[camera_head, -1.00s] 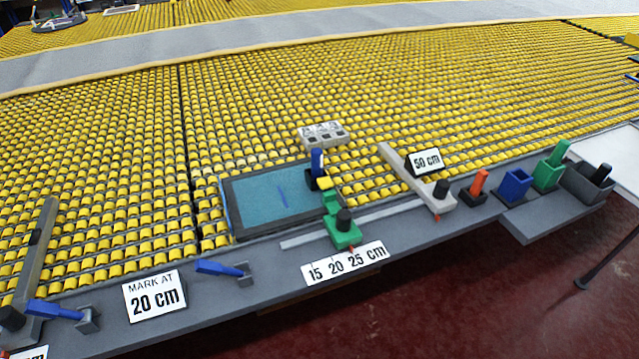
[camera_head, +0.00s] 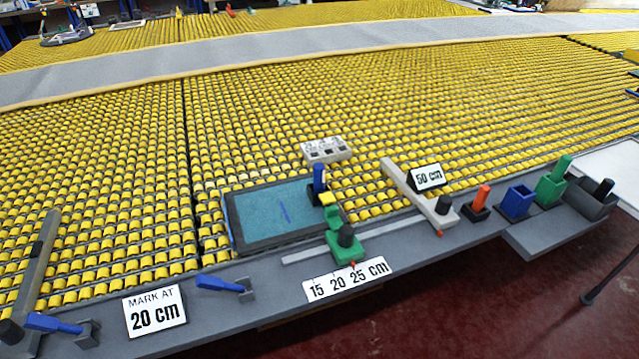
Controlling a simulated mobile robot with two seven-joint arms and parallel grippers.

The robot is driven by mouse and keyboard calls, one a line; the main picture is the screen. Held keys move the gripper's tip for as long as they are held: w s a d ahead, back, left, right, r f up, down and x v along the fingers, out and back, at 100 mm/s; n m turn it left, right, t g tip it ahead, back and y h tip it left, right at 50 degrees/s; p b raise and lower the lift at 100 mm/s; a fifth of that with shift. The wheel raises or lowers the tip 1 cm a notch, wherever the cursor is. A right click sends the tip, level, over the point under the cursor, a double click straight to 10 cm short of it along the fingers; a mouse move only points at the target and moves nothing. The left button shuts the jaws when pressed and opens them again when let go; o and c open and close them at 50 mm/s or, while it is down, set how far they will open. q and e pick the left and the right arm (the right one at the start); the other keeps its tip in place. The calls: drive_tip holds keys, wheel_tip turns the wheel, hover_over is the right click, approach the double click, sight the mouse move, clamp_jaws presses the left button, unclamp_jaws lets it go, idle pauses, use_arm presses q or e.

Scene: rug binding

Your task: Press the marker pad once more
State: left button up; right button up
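A teal panel (camera_head: 264,217) in a dark frame lies at the bench's back edge, with a short dark blue line drawn on it. At its right edge stands an upright blue piece (camera_head: 319,182) with a dark base, beside a small yellow block (camera_head: 327,198). A green carriage (camera_head: 345,246) with a black knob sits on a grey rail in front, behind the "15 20 25 cm" scale (camera_head: 346,280). Which piece is the marker pad, I cannot tell for certain. A sign (camera_head: 155,312) reads "MARK AT 20 cm". Neither gripper is in view.
A grey bar (camera_head: 410,190) with a black knob and a "50 cm" sign (camera_head: 428,177) lies to the right. Beyond it stand an orange-handled piece (camera_head: 481,199), a blue holder (camera_head: 517,202) and a green holder (camera_head: 551,184). Blue levers (camera_head: 218,284) sit at the left. Yellow rollers fill the back.

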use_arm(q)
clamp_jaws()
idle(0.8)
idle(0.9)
